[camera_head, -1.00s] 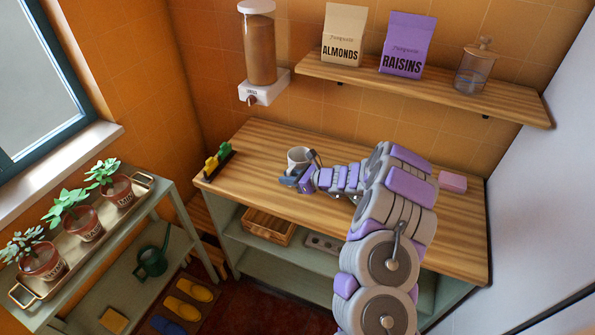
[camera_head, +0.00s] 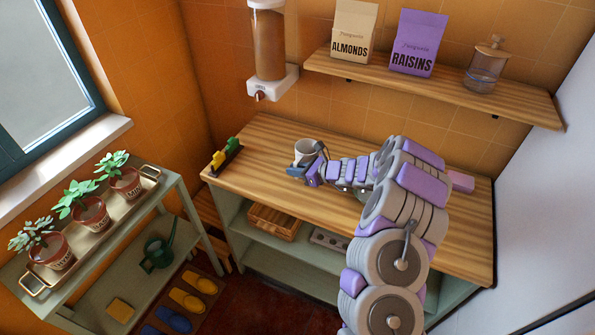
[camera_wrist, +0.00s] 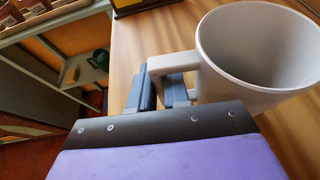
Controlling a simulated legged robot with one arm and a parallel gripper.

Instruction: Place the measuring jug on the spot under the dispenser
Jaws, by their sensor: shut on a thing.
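The measuring jug (camera_head: 305,150) is a pale grey cup with a side handle, near the middle of the wooden counter. In the wrist view the jug (camera_wrist: 262,50) is large and roughly upright, its open mouth showing. My gripper (camera_head: 299,172) is shut on the jug's handle; its fingers (camera_wrist: 160,92) pinch the handle in the wrist view. Whether the jug's base touches the counter is hidden. The dispenser (camera_head: 268,50), a clear brown-filled cylinder on a white base with a spout, hangs on the back wall, up and left of the jug. No marked spot shows clearly beneath it.
The wooden counter (camera_head: 262,140) is clear below the dispenser. A yellow and green item (camera_head: 224,156) stands at its left end, and a pink block (camera_head: 460,182) lies at right. A wall shelf (camera_head: 430,80) holds almond and raisin bags and a glass jar.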

